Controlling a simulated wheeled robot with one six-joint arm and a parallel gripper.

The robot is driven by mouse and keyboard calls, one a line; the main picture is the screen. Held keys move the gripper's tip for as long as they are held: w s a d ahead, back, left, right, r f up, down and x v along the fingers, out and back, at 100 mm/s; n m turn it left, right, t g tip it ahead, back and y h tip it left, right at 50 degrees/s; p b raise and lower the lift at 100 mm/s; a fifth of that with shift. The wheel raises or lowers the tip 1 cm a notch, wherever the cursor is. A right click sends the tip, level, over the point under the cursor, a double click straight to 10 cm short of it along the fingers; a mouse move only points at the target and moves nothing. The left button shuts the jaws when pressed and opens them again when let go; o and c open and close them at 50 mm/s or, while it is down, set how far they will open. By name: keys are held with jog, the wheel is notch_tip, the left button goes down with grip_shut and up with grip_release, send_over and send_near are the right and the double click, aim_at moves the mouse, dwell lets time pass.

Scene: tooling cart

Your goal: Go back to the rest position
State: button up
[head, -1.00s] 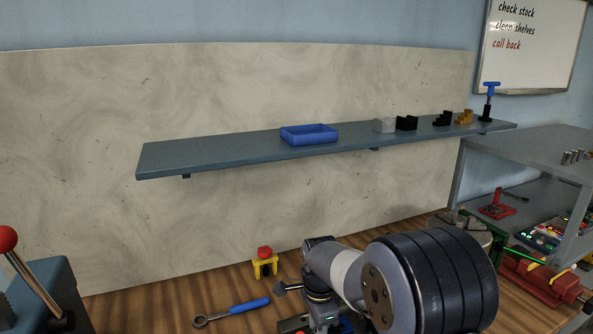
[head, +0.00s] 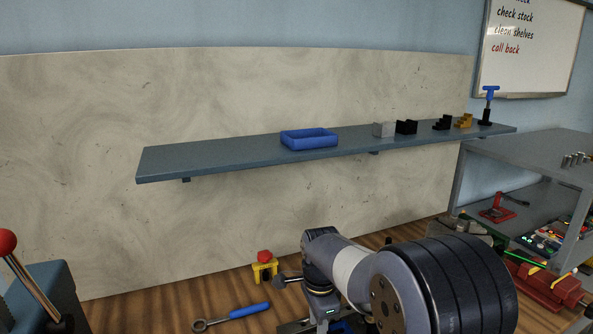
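My arm rises at the bottom centre-right of the head view, its wrist bent downward in front of the wooden bench top (head: 180,305). The fingers of my gripper are not visible; they are below the picture or hidden by the arm. A little blue and dark metal shows under the wrist at the bottom edge, too cut off to tell what it is.
A grey wall shelf (head: 215,160) carries a blue tray (head: 309,139), several small blocks and a blue-handled tool (head: 490,95). A yellow piece with a red top (head: 265,270) and a blue-handled wrench (head: 240,313) lie left of my arm. A grey cart (head: 535,150) stands right.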

notch_tip(320, 180, down, 4)
jog(key=shift+r, duration=0.15)
jog(key=shift+r+n, duration=0.2)
jog(key=shift+n, duration=1)
jog(key=n, duration=1.5)
jog(key=shift+n, duration=0.4)
jog(key=shift+r, duration=1.45)
